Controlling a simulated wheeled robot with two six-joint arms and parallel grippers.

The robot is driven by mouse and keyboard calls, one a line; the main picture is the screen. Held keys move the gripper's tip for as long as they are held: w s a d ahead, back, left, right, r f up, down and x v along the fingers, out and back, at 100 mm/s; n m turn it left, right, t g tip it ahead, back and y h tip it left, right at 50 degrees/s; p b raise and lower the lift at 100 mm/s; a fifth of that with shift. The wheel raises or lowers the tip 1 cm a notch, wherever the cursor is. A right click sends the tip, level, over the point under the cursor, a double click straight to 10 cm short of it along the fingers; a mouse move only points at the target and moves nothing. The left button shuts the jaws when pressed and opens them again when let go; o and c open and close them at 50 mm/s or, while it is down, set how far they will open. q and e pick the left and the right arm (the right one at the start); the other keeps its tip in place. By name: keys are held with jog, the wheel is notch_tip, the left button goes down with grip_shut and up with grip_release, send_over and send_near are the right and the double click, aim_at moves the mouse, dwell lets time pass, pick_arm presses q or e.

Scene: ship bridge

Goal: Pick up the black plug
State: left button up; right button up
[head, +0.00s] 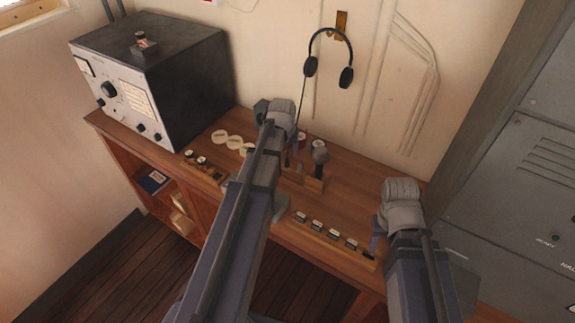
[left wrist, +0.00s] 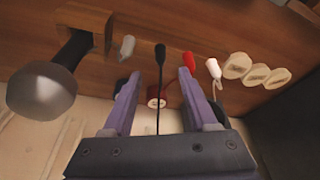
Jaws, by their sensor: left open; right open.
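The black plug (left wrist: 160,53) shows in the left wrist view at the wooden desk, with its thin dark cord running between my left gripper's fingers. My left gripper (left wrist: 160,74) is open, with one purple finger on each side of the cord, just short of the plug. A grey plug (left wrist: 127,46) is to its left; a red plug (left wrist: 189,61) and a white plug (left wrist: 213,68) are to its right. In the head view I cannot make out the black plug behind my left arm. My right gripper (head: 376,241) is open and empty over the desk's right end.
A microphone (head: 320,155) on a wooden stand is right of my left gripper; it also shows large in the left wrist view (left wrist: 42,90). A black radio (head: 185,75) stands at left. Headphones (head: 330,58) hang on the wall. Small switches (head: 317,225) line the desk's front.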

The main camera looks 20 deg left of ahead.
aim_at(287, 159)
pick_arm(q)
jog(key=shift+f, duration=0.4)
pick_arm(e)
jog(key=shift+f, duration=0.4)
pick_arm(q)
jog(key=b+x, duration=0.5)
jog(key=shift+s+f, duration=0.15)
jog(key=shift+s, duration=0.05)
pick_arm(e)
notch_tip(287, 159, down, 5)
jog(key=shift+f, duration=0.1)
pick_arm(q)
jog(key=shift+c, duration=0.5)
grip_shut()
